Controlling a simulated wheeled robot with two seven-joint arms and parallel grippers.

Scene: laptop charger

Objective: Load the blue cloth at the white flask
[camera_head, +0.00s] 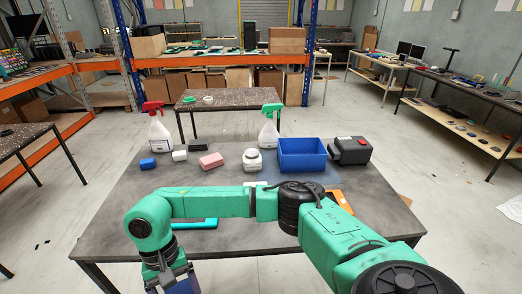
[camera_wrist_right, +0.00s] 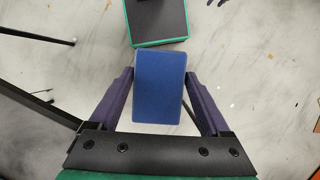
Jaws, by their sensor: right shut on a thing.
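The white flask (camera_head: 252,161), a squat bottle with a wide cap, stands upright at the back of the grey table, left of the blue bin. My right arm comes in from the lower right and bends left across the table. Its gripper (camera_head: 180,284) hangs past the table's front left, partly cut off by the frame edge. My left gripper is out of view.
A teal object (camera_head: 195,223) lies at the front.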

